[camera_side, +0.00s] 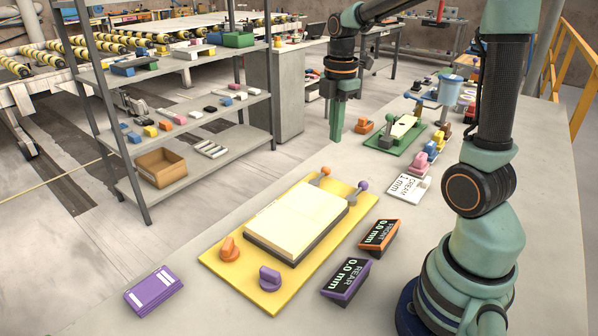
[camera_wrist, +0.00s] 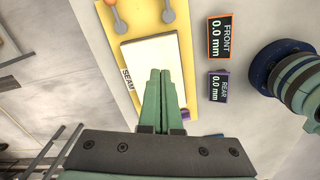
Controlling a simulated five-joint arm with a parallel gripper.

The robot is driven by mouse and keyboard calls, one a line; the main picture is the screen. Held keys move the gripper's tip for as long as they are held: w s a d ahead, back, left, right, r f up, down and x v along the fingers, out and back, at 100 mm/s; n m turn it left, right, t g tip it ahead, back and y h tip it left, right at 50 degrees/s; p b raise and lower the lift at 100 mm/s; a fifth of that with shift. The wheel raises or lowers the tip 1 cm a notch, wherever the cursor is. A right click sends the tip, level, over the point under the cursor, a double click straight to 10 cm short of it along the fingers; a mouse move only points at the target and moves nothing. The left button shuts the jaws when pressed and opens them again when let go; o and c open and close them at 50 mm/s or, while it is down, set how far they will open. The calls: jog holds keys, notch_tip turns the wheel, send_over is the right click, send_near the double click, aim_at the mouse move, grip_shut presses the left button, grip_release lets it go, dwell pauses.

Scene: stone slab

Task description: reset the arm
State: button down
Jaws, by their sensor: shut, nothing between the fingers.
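My arm rises from the base at the right and reaches over to the left. The yellow board (camera_side: 221,262) lies on the grey stone slab (camera_side: 200,313) with the cream block (camera_side: 297,221) on a dark base. Orange and purple knobs stand at its corners.
An orange FRONT display (camera_side: 379,235) and a purple REAR display (camera_side: 345,280) both read 0.0 mm. A purple card stack (camera_side: 153,291) lies at the front left. A green board (camera_side: 396,139), a CREAM 1 mm card (camera_side: 408,188) and small coloured items stand behind. A shelf rack (camera_side: 190,112) stands left.

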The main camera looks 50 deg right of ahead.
jog(key=s+a+r+m+t, duration=0.2)
jog(key=a+m, duration=0.5)
jog(key=s+a+r+m+t, duration=0.2)
jog(key=s+a+m+t, duration=0.1)
jog(key=a+m, duration=0.4)
jog(key=shift+s+a+m, duration=0.15)
jog(key=shift+s+m, duration=0.05)
jog(key=shift+m, duration=0.1)
